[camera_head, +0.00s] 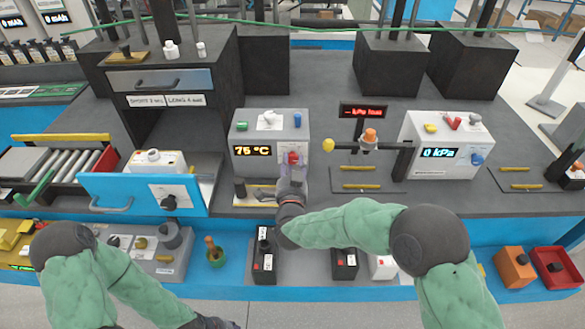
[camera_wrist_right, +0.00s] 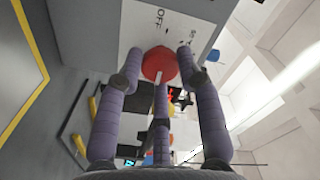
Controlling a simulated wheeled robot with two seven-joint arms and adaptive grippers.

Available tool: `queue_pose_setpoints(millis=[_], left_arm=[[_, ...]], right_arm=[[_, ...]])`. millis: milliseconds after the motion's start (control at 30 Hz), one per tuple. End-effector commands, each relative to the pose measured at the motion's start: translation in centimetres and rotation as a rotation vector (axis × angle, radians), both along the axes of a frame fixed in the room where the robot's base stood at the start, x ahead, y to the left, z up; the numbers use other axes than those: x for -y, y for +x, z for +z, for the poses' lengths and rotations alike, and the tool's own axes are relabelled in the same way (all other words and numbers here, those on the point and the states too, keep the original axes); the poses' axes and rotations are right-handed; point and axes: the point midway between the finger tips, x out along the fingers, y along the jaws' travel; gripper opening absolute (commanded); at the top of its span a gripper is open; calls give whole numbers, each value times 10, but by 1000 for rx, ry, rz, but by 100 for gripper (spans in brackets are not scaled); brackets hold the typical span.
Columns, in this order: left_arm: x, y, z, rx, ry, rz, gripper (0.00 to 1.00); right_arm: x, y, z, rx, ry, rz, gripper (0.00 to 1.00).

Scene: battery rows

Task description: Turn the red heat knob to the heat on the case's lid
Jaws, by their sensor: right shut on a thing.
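The red heat knob (camera_head: 292,158) is on the front of a grey box whose display (camera_head: 258,149) reads 75 °C. My right gripper (camera_head: 291,172) is at this knob, shut on it. In the right wrist view the knob (camera_wrist_right: 158,64) is between the fingers of my right gripper (camera_wrist_right: 158,70), and shows a pale pointer line. A white label by it reads OFF; its other marks are too small to read. I cannot make out a case lid with a heat written on it. My left gripper (camera_head: 215,322) is low at the bottom edge, mostly cut off.
A blue-fronted drawer (camera_head: 109,194) stands open at the left of the box. A pressure box (camera_head: 469,155) reading 0 kPa is at the right. A stand with a yellow ball (camera_head: 328,145) is between them.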

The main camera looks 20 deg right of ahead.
Motion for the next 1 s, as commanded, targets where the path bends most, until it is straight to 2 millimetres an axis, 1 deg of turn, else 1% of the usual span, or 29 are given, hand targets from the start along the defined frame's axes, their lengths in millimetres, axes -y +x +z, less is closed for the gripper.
queue_pose_setpoints(millis=[33,233,633,667,700,733,1000], left_arm=[[0,0,-3,0,0,0,40],[0,0,-6,0,0,0,40],[0,0,-6,0,0,0,40],[0,0,-6,0,0,0,40],[0,0,-6,0,0,0,40],[0,0,-6,0,0,0,40],[0,0,-5,0,0,0,40]], right_arm=[[-3,-2,-9,-12,13,9,4],[-3,-2,-8,-3,48,9,4],[-4,-2,-8,-3,53,10,4],[-4,-2,-8,-3,53,10,39],[-4,-2,-8,-3,53,10,51],[-4,-2,-8,-3,53,9,59],[-2,-1,-3,7,53,5,59]])
